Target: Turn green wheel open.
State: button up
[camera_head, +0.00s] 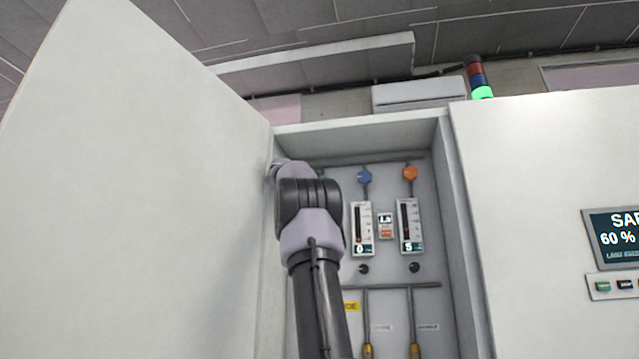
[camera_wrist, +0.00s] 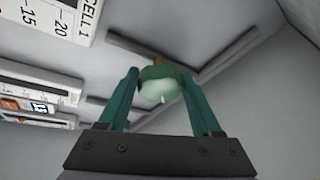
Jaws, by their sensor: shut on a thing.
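The green wheel (camera_wrist: 160,86) shows in the wrist view as a rounded green knob on a short brass-coloured stem. My gripper (camera_wrist: 160,76) has one teal finger on each side of it and is shut on it. In the head view my arm covers the gripper and nearly all of the green wheel; only a sliver of green (camera_head: 322,174) shows beside the arm.
A blue wheel (camera_head: 364,177) and an orange wheel (camera_head: 410,173) sit to the right on the same pipe row. Gauges (camera_head: 411,226) hang below them. The open cabinet door (camera_head: 130,190) stands at left; the cabinet's right wall (camera_head: 462,230) bounds the space.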

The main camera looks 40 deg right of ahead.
jog(key=shift+r, duration=0.1)
dwell(0.3)
jog(key=o, duration=1.3)
jog(key=shift+o, duration=0.2)
